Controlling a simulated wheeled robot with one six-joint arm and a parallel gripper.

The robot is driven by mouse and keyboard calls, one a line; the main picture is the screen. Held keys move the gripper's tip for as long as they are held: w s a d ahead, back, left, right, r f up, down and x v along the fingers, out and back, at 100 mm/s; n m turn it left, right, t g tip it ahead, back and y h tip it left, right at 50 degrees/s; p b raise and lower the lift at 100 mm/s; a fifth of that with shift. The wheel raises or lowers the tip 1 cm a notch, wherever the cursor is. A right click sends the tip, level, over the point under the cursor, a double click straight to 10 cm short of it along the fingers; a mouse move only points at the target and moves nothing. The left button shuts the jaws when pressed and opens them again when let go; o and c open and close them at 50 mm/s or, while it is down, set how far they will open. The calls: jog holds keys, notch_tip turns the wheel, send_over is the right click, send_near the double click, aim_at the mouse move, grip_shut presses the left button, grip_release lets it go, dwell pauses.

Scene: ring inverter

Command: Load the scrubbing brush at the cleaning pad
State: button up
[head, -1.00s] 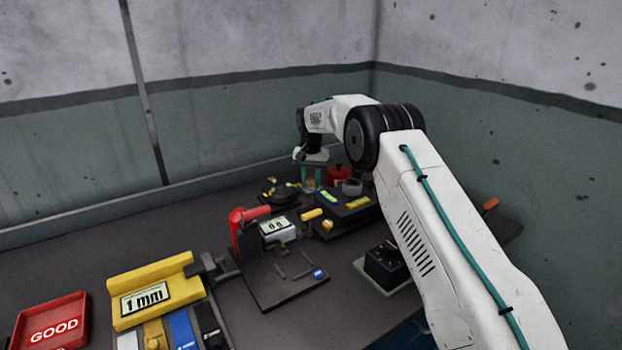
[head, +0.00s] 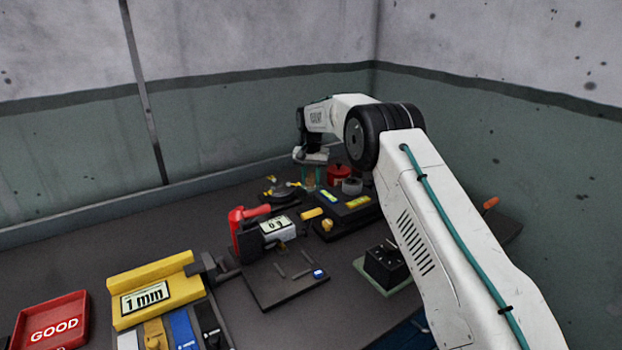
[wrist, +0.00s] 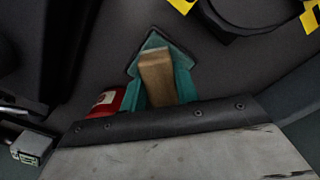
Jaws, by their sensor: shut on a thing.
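My gripper (head: 311,178) is at the back of the bench, below the bent white arm. In the wrist view its teal fingers (wrist: 183,82) are shut on a tan, wood-like block (wrist: 157,78), which I take to be the scrubbing brush's handle. Any bristles are hidden, and I cannot tell whether the brush touches the surface. A round dark fixture (head: 281,192) with yellow marks lies just left of the gripper; its dark rim and yellow marks (wrist: 250,15) show at the top right of the wrist view. I cannot tell for sure which thing is the cleaning pad.
A red container (head: 338,173) and a grey ring (head: 352,186) stand close right of the gripper. A red-handled device (head: 240,228) with a display is nearer. A black block (head: 385,265) sits at right. The red GOOD tray (head: 50,322) is at front left.

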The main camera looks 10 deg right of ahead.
aim_at(311, 176)
jog(key=shift+r, duration=3.45)
